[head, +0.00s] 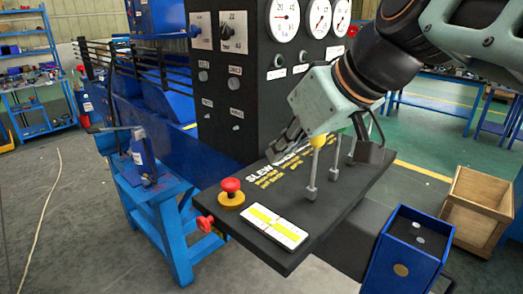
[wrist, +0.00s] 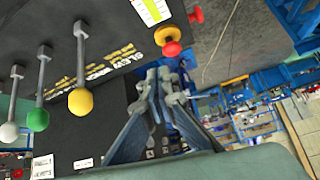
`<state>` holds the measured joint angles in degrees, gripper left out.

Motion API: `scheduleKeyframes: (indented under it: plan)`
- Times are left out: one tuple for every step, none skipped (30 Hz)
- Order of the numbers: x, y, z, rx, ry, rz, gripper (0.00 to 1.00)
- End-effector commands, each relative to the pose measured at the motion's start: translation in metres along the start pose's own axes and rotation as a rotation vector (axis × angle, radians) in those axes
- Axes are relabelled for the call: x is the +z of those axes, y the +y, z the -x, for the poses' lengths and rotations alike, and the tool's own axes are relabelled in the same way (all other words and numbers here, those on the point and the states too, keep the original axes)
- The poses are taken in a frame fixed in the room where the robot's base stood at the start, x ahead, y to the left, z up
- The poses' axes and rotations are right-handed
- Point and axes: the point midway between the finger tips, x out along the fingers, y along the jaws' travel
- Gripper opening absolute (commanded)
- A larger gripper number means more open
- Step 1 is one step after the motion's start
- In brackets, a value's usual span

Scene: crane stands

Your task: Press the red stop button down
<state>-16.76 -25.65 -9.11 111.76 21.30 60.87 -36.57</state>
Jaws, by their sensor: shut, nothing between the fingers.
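The red stop button (head: 231,185) is a mushroom head on a yellow collar near the front left corner of the black control panel (head: 262,205). It stands up from the collar. In the wrist view the red button (wrist: 172,49) shows just beyond my fingertips, near the panel edge. My gripper (head: 275,148) is over the back part of the panel, behind and to the right of the button, apart from it. In the wrist view my gripper (wrist: 165,75) has its fingers together and empty. The levers partly hide my gripper's surroundings in the head view.
Upright levers, one with a yellow knob (head: 318,141), stand close by my gripper. A second red knob (head: 205,223) sticks out from the panel's front edge. A gauge cabinet (head: 240,90) rises behind. A blue bin (head: 405,250) and wooden crate (head: 478,205) are at the right.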

Motion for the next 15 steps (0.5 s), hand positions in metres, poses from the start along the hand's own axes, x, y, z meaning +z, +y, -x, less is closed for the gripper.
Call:
scheduleKeyframes:
  plan:
    - [-0.009,-0.004,-0.007,-0.024,0.018,0.042,0.0]
    - [-0.014,-0.006,-0.007,-0.036,0.027,0.063,0.0]
    - [-0.021,-0.009,-0.007,-0.05,0.039,0.088,0.0]
    - [-0.026,-0.01,-0.007,-0.058,0.047,0.105,0.0]
    - [-0.03,-0.012,-0.007,-0.064,0.054,0.119,0.0]
    - [-0.034,-0.014,-0.007,-0.072,0.06,0.135,0.0]
    - [-0.036,-0.015,-0.006,-0.077,0.065,0.143,0.0]
    - [-0.038,-0.015,-0.006,-0.08,0.068,0.15,0.0]
    - [-0.04,-0.016,-0.006,-0.083,0.071,0.157,0.0]
    - [-0.041,-0.016,-0.006,-0.084,0.072,0.16,0.0]
    - [-0.041,-0.017,-0.005,-0.085,0.072,0.161,0.0]
    - [-0.041,-0.017,-0.005,-0.085,0.073,0.162,0.0]
    - [-0.041,-0.017,-0.005,-0.085,0.073,0.162,0.0]
    - [-0.041,-0.017,-0.005,-0.085,0.073,0.162,0.0]
    - [-0.041,-0.016,-0.005,-0.085,0.073,0.161,0.0]
